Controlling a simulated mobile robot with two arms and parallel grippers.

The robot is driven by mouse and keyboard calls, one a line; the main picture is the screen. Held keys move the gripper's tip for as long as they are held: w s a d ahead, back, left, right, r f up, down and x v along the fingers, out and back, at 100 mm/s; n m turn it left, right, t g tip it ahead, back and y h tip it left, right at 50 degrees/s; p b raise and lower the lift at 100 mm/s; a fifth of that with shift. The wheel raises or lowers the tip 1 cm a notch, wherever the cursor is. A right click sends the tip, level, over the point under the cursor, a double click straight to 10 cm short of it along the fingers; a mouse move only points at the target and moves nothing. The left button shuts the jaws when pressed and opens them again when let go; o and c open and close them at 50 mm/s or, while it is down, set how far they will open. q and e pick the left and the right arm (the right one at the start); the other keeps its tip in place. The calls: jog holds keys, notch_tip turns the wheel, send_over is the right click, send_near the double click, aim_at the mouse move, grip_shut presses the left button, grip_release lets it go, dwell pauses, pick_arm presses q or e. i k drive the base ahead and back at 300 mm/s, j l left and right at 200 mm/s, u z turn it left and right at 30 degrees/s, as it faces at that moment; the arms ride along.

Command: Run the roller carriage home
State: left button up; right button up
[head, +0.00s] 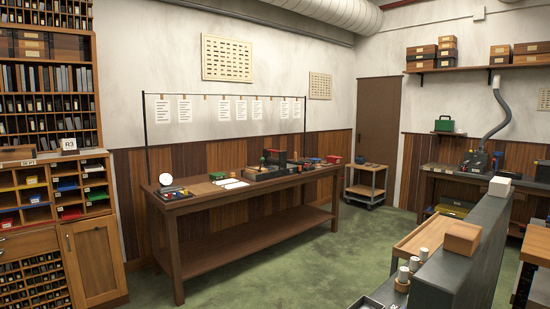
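I cannot make out a roller carriage for certain in the head view. A low dark device with wooden and red parts (265,172) sits on the long wooden table (178,203) in the middle of the room. It is too small to tell whether it bears a roller carriage, or where along it a carriage stands. Neither my left nor my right gripper is in view.
Green floor (300,270) lies open before the table. A small cart (366,185) stands by the brown door (378,140). Wooden type cabinets (92,262) fill the left. A long grey unit (470,250) with a brown box (462,238) blocks the right foreground.

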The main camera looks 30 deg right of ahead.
aim_at(281, 163)
jog(key=i+j+u, duration=0.15)
jog(key=i, duration=0.35)
jog(key=i+j+u, duration=0.15)
jog(key=i+j, duration=0.2)
jog(key=i, duration=0.15)
jog(key=i+j+u, duration=0.15)
jog(key=i, duration=0.4)
jog(key=i+l+z, duration=0.15)
jog(key=i+z, duration=1)
jog(key=i+j+z, duration=0.25)
jog(key=i+z, duration=0.15)
jog(key=i+l+z, duration=0.15)
jog(key=i+z, duration=0.15)
jog(key=i, duration=0.4)
jog(key=i+z, duration=0.35)
jog(key=i, duration=0.3)
